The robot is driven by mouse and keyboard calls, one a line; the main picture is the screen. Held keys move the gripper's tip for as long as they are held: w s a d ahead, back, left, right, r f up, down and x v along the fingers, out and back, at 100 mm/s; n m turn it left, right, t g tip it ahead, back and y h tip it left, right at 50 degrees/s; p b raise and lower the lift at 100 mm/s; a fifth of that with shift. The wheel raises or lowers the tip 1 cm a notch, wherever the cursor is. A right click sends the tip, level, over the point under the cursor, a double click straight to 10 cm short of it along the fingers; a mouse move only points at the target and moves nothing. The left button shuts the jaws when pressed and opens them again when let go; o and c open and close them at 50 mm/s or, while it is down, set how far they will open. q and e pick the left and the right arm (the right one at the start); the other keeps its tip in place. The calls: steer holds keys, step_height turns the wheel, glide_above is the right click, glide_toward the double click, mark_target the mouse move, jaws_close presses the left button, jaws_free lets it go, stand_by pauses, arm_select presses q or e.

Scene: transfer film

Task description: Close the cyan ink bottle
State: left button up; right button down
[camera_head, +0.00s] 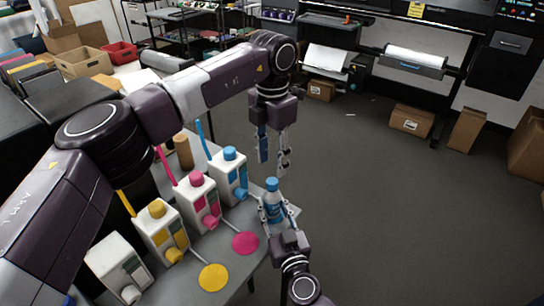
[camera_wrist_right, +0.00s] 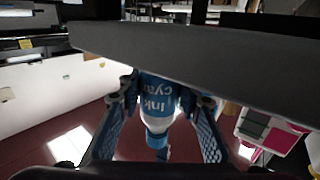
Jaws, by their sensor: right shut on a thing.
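The cyan ink bottle (camera_head: 272,210) is upright at the right edge of the grey table, with a blue cap on its top. My right gripper (camera_head: 275,217) is shut around its body from the front. In the right wrist view the bottle (camera_wrist_right: 158,97) appears upside down, its label reading "ink cyan", between both fingers (camera_wrist_right: 160,115). Its blue cap (camera_wrist_right: 157,140) shows below the white shoulder. I cannot tell how tightly the cap sits. My left gripper (camera_head: 273,155) points down above the bottle, fingers apart and empty, clear of the cap.
White ink tanks with cyan (camera_head: 229,178), magenta (camera_head: 199,200) and yellow (camera_head: 158,230) caps stand left of the bottle. Magenta (camera_head: 245,243) and yellow (camera_head: 213,277) discs lie on the table (camera_head: 228,220). Open floor (camera_head: 410,210) lies right; large printers stand behind.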

mark_target(272, 181)
arm_select(q)
steer(key=shift+r+n, duration=0.8)
steer(key=shift+n, duration=0.4)
steer(key=shift+f, duration=4.05)
steer(key=shift+c, duration=0.7)
jaws_close()
steer(key=shift+o, duration=1.1)
jaws_free()
